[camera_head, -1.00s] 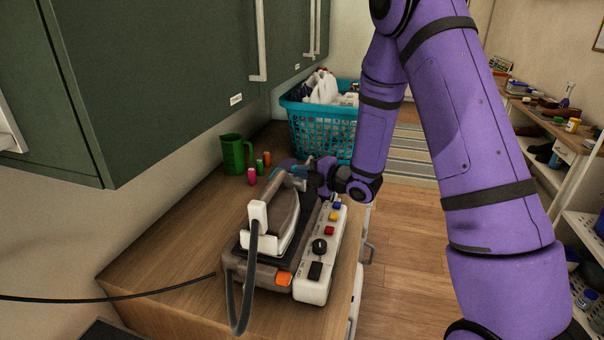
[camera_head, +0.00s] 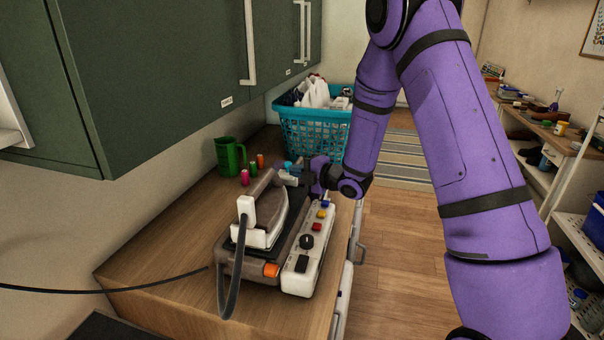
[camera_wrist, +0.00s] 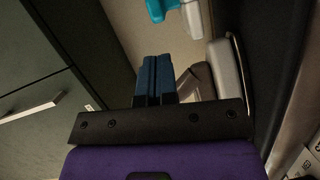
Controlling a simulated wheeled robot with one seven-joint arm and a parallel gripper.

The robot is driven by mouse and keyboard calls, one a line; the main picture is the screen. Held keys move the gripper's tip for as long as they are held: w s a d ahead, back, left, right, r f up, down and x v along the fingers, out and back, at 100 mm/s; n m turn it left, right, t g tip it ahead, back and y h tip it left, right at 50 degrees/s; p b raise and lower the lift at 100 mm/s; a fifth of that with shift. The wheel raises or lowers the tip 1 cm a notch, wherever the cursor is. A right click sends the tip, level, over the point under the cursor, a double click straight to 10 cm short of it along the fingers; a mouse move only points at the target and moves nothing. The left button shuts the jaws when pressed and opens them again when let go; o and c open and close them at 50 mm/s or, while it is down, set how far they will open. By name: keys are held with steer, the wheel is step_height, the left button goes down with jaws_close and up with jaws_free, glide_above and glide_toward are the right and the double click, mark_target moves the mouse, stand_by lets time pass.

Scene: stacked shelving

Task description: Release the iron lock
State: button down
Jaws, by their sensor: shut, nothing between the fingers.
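The white and grey iron (camera_head: 262,215) rests on its dark ironing station (camera_head: 240,268) on the wooden counter. An orange part (camera_head: 271,270) sits on the station's near end. A cyan and white piece (camera_head: 288,166) shows at the far end, by the iron's tip; it also shows at the top of the wrist view (camera_wrist: 170,10). I cannot tell which part is the lock. My gripper (camera_head: 304,174) is at the far end of the station, just right of the cyan piece. Its dark blue fingers (camera_wrist: 154,80) are shut and empty, apart from the cyan piece in the wrist view.
A green mug (camera_head: 229,157) and several small coloured bottles (camera_head: 252,168) stand behind to the left. A teal laundry basket (camera_head: 315,132) is at the back. Green cabinets (camera_head: 150,70) hang above left.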

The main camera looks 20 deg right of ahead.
steer(key=v, duration=1)
steer(key=shift+s, duration=0.3)
steer(key=s+d+r+m+g+h, duration=0.1)
steer(key=s+d+r+m+h, duration=0.1)
steer(key=s+r+m+h, duration=0.4)
steer(key=s+d+r+m+g+h, duration=0.15)
steer(key=r+m+h, duration=0.25)
steer(key=r+m, duration=0.45)
steer(key=s+a+r+m+g, duration=0.1)
steer(key=s+m, duration=0.2)
steer(key=s, duration=0.5)
steer(key=s+a+r+m+g, duration=0.2)
steer(key=s+m, duration=0.1)
steer(key=s, duration=0.6)
steer(key=s+a+r+m+g, duration=0.2)
steer(key=s+m, duration=0.1)
steer(key=s, duration=0.6)
steer(key=shift+r, duration=0.15)
